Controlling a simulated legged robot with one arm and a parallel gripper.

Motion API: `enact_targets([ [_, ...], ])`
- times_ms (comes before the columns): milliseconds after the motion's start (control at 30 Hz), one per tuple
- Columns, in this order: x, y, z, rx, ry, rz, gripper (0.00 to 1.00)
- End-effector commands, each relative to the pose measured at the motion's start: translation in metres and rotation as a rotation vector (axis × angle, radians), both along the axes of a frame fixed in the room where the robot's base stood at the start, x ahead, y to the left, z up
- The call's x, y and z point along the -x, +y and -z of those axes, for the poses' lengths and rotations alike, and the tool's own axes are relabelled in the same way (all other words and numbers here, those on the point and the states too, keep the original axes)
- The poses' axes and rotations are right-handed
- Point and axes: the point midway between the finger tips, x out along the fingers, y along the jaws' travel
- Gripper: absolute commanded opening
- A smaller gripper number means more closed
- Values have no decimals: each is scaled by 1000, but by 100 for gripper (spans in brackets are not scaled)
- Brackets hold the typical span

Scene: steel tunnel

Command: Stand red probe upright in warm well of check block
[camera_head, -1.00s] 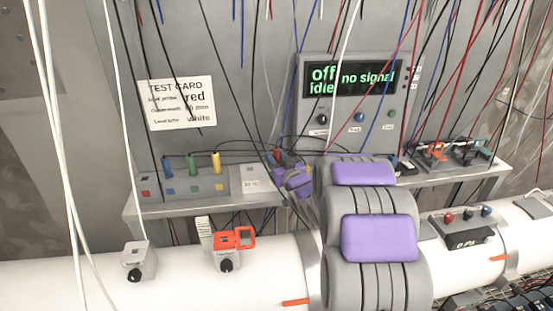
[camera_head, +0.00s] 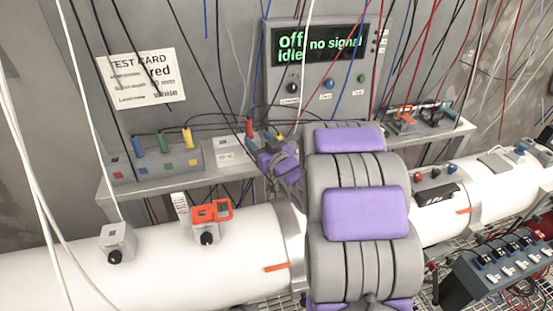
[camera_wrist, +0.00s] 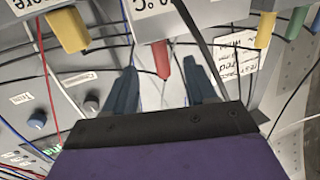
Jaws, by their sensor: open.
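The red probe (camera_head: 249,127) stands with its red top up at the right end of the shelf's probe row. In the wrist view, which looks upside down, the red handle (camera_wrist: 161,62) is at a block bearing a "°C" label (camera_wrist: 150,22). My gripper (camera_wrist: 162,88) is open, with one dark blue finger on each side of the red handle and gaps visible between. I cannot tell how deep the probe sits. In the head view a pale block (camera_head: 225,152) with a label stands just left of the probe.
A grey rack (camera_head: 155,163) holds blue, green and yellow probes on the left. Another yellow handle (camera_wrist: 67,30) is beside the red one. The display (camera_head: 318,57) reads "off idle no signal". Cables hang in front. A white pipe (camera_head: 150,270) runs below the shelf.

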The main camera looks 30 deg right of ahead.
Motion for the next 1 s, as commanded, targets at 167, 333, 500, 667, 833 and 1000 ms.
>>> enact_targets([
  [167, 20, -2, 2, -2, -5, 6, 56],
  [333, 29, -3, 4, -7, -2, 10, 56],
  [500, 41, -1, 4, -3, -4, 4, 56],
  [667, 52, -1, 4, -1, -4, 3, 56],
  [833, 65, 0, 5, -2, -2, 2, 56],
  [1000, 79, 0, 4, 0, -3, 2, 56],
])
